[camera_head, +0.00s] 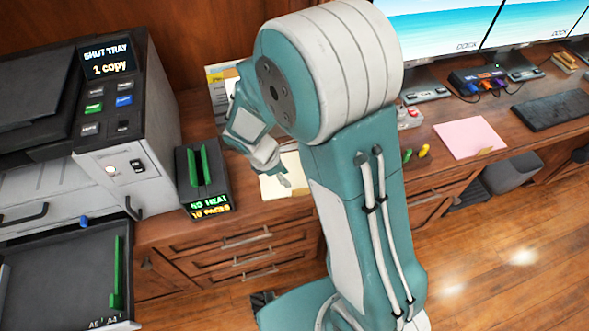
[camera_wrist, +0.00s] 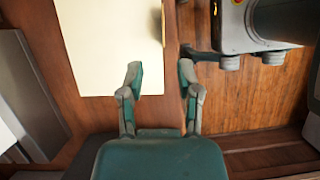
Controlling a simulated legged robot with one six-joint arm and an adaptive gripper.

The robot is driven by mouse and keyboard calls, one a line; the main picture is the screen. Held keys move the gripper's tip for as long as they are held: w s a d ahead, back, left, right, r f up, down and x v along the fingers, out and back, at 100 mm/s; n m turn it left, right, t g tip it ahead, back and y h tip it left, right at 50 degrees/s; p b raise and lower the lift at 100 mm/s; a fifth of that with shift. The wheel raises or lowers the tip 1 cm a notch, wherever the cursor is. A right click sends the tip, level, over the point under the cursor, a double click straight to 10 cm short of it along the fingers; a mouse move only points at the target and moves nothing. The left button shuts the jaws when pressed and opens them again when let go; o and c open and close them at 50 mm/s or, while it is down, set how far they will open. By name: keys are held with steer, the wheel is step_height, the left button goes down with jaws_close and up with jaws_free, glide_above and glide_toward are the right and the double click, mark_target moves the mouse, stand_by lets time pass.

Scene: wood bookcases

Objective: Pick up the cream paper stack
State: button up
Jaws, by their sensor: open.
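The cream paper stack (camera_head: 268,190) lies flat on the wooden desk, partly hidden by my arm in the head view. It also shows in the wrist view (camera_wrist: 105,45) as a pale sheet at upper left. My gripper (camera_wrist: 161,75) is open and empty. In the wrist view its left finger overlaps the stack's lower right corner and its right finger is over bare wood, so the fingers lie either side of the stack's right edge. In the head view my gripper (camera_head: 284,178) is over the stack; its exact height is unclear.
A small black machine (camera_head: 205,185) with green guides stands left of the stack. A printer (camera_head: 110,140) reading "SHUT TRAY 1 copy" is further left, its lower tray (camera_head: 60,280) pulled out. Pink paper (camera_head: 470,138), a keyboard (camera_head: 552,110) and monitors are on the right.

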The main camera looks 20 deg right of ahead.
mark_target(299, 190)
steer(key=x, duration=0.2)
steer(key=d+x, duration=0.1)
steer(key=x, duration=0.5)
steer(key=shift+s+d+r, duration=0.2)
steer(key=shift+s+d, duration=0.05)
steer(key=shift+d, duration=0.05)
steer(key=shift+a+f, duration=0.15)
steer(key=shift+f, duration=0.1)
steer(key=shift+a, duration=0.4)
steer(key=shift+d, duration=0.1)
jaws_close()
steer(key=shift+d, duration=0.3)
